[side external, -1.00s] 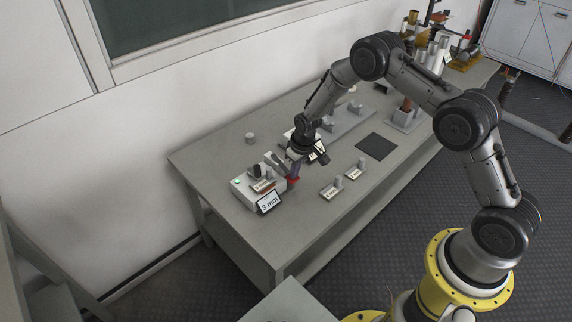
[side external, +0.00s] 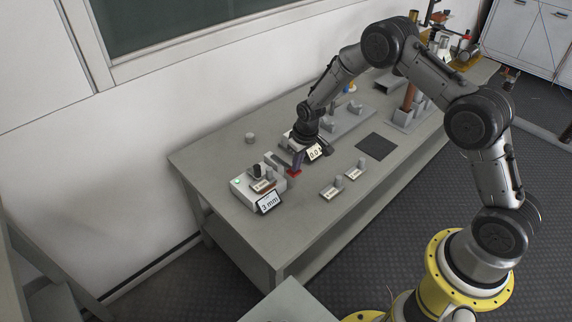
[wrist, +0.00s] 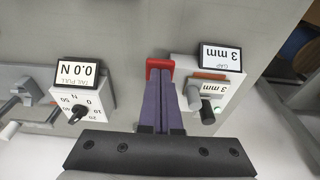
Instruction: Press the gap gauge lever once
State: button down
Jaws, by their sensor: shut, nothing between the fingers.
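The gap gauge (side external: 243,196) is a pale box near the left end of the bench. Its tilted display (side external: 268,203) reads 3 mm. In the wrist view the gauge (wrist: 218,98) is right of my fingers, and its display (wrist: 222,57) also reads 3 mm. A red piece (side external: 295,173), which looks like the lever's end, sits at the gauge's right side. It also shows in the wrist view (wrist: 159,63). My gripper (side external: 296,167) is shut and empty, pointing down with its tips (wrist: 160,80) at the red piece. I cannot tell whether they touch.
A tail pull tester (wrist: 88,98) with a dial and a display (wrist: 78,71) reading 0.0 N stands close beside my gripper. Small labelled stands (side external: 331,191) are in front. A dark square mat (side external: 376,147) lies to the right. The bench's front left is clear.

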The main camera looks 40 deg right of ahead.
jog(key=shift+r, duration=0.1)
notch_tip(320, 180, up, 7)
jog(key=shift+s, duration=0.45)
dwell(0.4)
